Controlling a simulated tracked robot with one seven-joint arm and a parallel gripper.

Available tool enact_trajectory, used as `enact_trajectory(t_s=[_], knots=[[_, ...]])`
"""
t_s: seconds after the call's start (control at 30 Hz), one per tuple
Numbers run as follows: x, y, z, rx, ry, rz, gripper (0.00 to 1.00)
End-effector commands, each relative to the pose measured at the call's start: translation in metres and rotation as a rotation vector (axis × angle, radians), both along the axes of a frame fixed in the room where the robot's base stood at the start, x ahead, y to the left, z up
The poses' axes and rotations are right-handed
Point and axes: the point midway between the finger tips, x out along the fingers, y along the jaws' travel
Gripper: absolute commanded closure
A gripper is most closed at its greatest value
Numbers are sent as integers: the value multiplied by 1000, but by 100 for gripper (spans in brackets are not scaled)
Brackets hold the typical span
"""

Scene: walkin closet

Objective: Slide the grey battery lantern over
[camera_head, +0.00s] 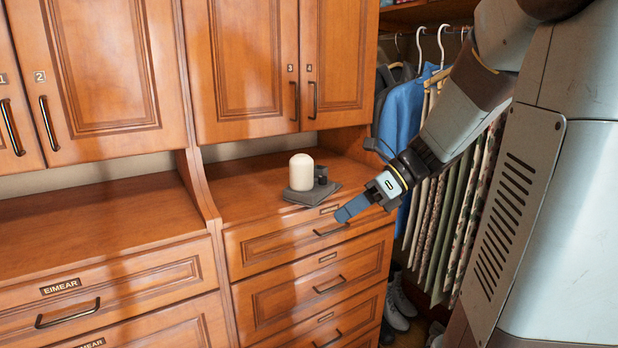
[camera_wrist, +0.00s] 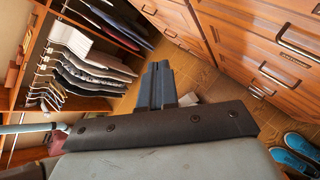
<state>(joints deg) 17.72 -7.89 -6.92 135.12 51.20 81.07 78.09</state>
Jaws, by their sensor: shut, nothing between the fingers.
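A small dark grey object (camera_head: 321,175), which looks like the lantern, stands on the right-hand counter in the head view. It is partly hidden behind a cream dome-topped object (camera_head: 301,172). Both stand on a flat grey folded cloth or mat (camera_head: 313,193). My gripper (camera_head: 342,215) is in front of the counter's front edge, to the right of and nearer than these objects, touching none of them. Its fingers are together and empty. In the wrist view the shut fingers (camera_wrist: 157,86) point over the floor, and no lantern shows there.
Wooden cabinets (camera_head: 245,60) overhang the counter (camera_head: 235,190) at the back. Drawers with handles (camera_head: 330,285) lie below. Hanging clothes (camera_head: 405,110) are at the right. The left counter (camera_head: 90,230) is bare beyond an upright divider (camera_head: 197,185). Blue shoes (camera_wrist: 295,155) show in the wrist view.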

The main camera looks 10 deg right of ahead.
Motion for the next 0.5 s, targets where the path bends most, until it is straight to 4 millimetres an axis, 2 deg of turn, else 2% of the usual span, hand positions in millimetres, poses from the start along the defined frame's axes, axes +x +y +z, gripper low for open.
enact_trajectory(t_s=[0.1,0.3,0.5], knots=[[30,-18,0,196,222,-204,100],[76,-59,2,525,561,-474,100],[105,-98,0,760,780,-613,100]])
